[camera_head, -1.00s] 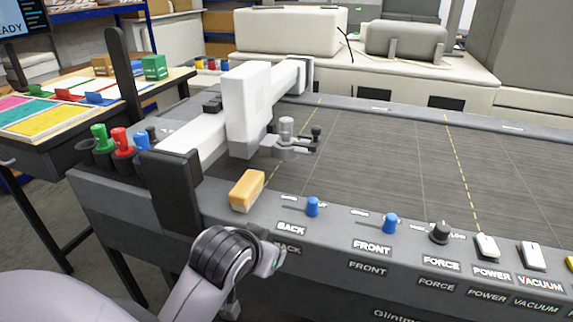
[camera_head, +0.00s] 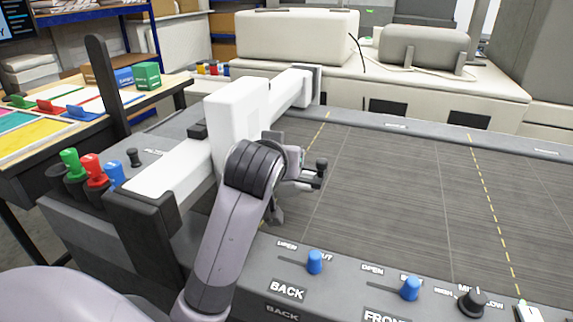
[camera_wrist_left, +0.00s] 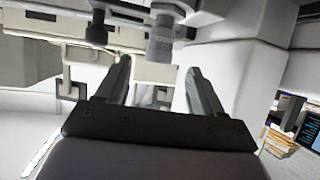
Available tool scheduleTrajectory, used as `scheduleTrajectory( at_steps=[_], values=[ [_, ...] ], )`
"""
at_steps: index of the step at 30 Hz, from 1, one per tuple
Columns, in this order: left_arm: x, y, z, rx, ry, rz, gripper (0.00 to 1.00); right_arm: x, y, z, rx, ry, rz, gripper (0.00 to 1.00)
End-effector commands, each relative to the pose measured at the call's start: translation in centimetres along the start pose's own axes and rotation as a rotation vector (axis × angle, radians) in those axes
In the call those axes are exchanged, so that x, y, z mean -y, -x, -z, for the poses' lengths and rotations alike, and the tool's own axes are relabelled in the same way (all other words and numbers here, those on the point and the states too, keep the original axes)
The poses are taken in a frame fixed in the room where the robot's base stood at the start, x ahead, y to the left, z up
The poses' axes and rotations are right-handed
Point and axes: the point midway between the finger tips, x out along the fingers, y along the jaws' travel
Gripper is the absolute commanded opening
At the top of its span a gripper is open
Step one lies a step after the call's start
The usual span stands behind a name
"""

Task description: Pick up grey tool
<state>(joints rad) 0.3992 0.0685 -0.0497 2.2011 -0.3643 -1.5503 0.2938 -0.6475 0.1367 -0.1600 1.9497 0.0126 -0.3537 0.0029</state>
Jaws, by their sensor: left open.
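The grey tool is a short grey cylinder (camera_wrist_left: 161,40). In the left wrist view it shows at the top, just beyond the fingertips and roughly between them. In the head view my left arm hides it at the white gantry carriage (camera_head: 236,108). My left gripper (camera_wrist_left: 158,68) is open, with nothing between its fingers. In the head view the gripper is mostly hidden behind my wrist, by the carriage. A small dark knob (camera_head: 321,164) sticks out from the holder just right of my wrist. My right gripper is not in view.
Green (camera_head: 70,162), red (camera_head: 93,170) and blue (camera_head: 115,176) tools stand in a rack at the left. Blue knobs (camera_head: 315,262) line the front panel. The white gantry beam (camera_head: 165,178) lies close left of my arm. The cutting bed (camera_head: 400,190) is clear at right.

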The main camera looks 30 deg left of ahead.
Motion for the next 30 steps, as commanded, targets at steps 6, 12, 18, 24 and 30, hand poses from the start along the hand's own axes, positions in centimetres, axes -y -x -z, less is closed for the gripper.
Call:
scheduleTrajectory(
  at_steps=[6, 12, 18, 24, 30],
  values=[
    [0.0, -2.0, 0.3, 0.001, -0.001, 0.002, 0.67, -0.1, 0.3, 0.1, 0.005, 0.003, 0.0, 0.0],
    [-0.1, -4.7, 0.5, 0.002, -0.001, 0.002, 0.67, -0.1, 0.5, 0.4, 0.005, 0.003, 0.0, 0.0],
    [-0.1, -5.9, 0.4, 0.0, -0.001, 0.0, 0.67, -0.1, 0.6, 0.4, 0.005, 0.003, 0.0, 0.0],
    [-0.1, -5.9, 0.4, -0.001, 0.0, 0.0, 0.67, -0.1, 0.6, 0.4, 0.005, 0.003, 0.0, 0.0],
    [-0.1, -5.9, 0.4, 0.0, 0.0, 0.0, 0.12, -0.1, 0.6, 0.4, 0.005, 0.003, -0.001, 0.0]
  ],
)
